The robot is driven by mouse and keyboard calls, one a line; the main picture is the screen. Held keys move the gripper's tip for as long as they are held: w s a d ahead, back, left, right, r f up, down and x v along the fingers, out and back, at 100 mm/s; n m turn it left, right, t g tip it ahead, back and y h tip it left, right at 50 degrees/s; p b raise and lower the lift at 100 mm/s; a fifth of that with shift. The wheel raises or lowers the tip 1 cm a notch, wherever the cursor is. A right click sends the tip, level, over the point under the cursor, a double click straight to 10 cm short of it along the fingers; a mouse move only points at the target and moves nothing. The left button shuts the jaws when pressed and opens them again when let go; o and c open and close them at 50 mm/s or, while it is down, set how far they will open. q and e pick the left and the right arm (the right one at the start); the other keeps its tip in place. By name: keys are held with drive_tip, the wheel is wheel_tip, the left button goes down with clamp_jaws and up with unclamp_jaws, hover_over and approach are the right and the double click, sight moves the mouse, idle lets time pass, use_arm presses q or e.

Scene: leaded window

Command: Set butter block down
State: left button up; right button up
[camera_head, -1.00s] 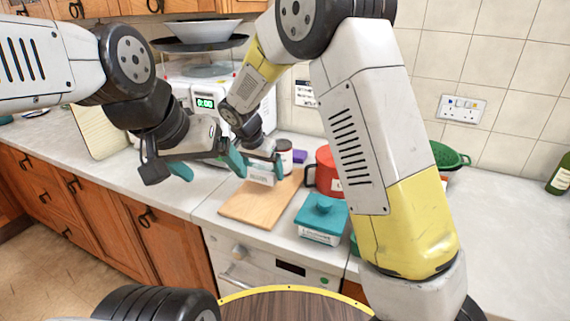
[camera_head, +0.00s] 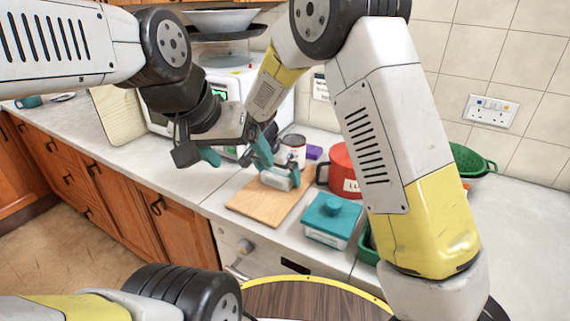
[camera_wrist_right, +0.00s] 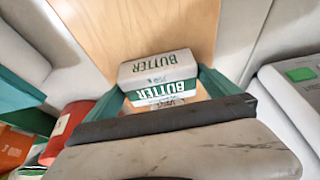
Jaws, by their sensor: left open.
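The butter block (camera_head: 276,180) is a white pack with green lettering, low over the wooden board (camera_head: 252,205). In the right wrist view the butter block (camera_wrist_right: 158,75) sits between the teal fingers of my right gripper (camera_wrist_right: 162,88), which appear to touch both its sides. In the head view my right gripper (camera_head: 279,168) is over the board, partly hidden behind my left gripper. Whether the block's underside touches the board cannot be told. My left gripper (camera_head: 236,154) is open and empty, above the counter left of the block.
A teal lidded dish (camera_head: 331,215) stands right of the board. A white microwave (camera_head: 245,88) is at the back. The counter left of the board is clear.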

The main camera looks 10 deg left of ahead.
drive_tip(key=shift+s+r, duration=0.1)
drive_tip(key=shift+r, duration=0.4)
drive_tip(key=v, duration=1.1)
drive_tip(key=shift+r, duration=0.25)
drive_tip(key=s+d+r+y, duration=0.25)
drive_tip(key=d+r, duration=0.25)
drive_tip(key=d, duration=0.5)
drive_tip(key=s+d+r+n+t, duration=0.1)
drive_tip(key=s+d+r+n, duration=0.1)
drive_tip(key=s+d, duration=0.6)
drive_tip(key=s+d+r+n+t+y, duration=0.1)
drive_tip(key=s+d+r+n, duration=0.1)
drive_tip(key=s+d, duration=0.6)
drive_tip(key=shift+s+d+r+n, duration=0.3)
drive_tip(key=shift+s+r+n, duration=0.15)
drive_tip(key=shift+s, duration=0.6)
drive_tip(key=shift+y, duration=0.25)
